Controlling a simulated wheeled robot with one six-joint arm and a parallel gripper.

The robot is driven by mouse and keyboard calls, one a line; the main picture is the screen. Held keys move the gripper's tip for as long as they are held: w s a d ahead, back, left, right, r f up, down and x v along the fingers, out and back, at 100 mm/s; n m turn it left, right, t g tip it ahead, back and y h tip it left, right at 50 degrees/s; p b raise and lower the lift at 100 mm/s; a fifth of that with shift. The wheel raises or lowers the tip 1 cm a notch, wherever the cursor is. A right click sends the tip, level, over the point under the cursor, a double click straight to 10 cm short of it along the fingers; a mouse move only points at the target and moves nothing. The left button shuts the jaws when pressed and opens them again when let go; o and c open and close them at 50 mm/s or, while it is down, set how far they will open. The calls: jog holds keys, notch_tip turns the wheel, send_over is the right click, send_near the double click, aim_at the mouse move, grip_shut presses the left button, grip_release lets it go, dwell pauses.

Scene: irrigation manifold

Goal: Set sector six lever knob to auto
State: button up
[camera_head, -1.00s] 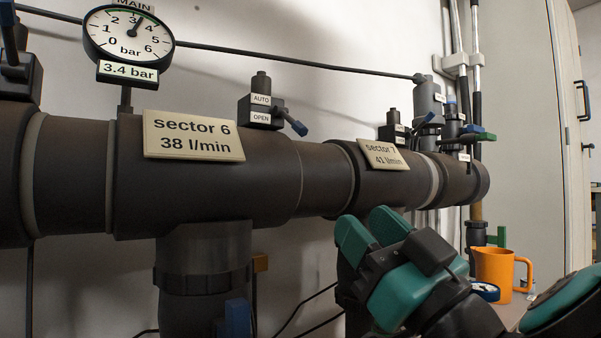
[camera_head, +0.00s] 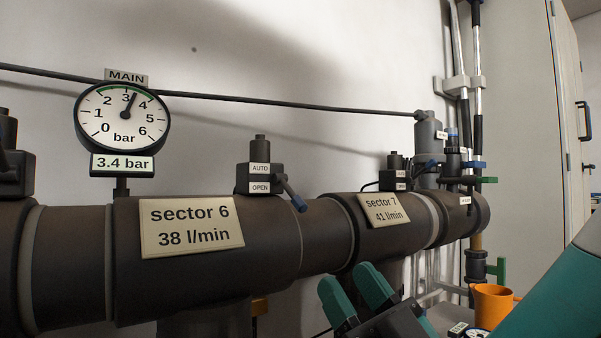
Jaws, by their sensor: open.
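The sector six valve (camera_head: 259,178) is a small black block on top of the thick dark pipe, with an AUTO label (camera_head: 260,169) above an OPEN label (camera_head: 260,188). Its lever knob (camera_head: 298,203) has a blue tip and slants down to the right, below the level of the OPEN label. The sector 6 plate (camera_head: 191,226) reads 38 l/min. My gripper (camera_head: 350,295) has two green fingers, spread apart and empty. It is in front of the pipe, below and to the right of the lever, not touching it.
The sector 7 valve (camera_head: 396,172) and its plate (camera_head: 384,209) stand to the right on the same pipe. A main gauge (camera_head: 122,117) reads 3.4 bar at left. An orange jug (camera_head: 490,305) is at lower right.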

aim_at(304, 211)
jog(key=x, duration=1.3)
jog(key=shift+p, duration=0.4)
grip_shut()
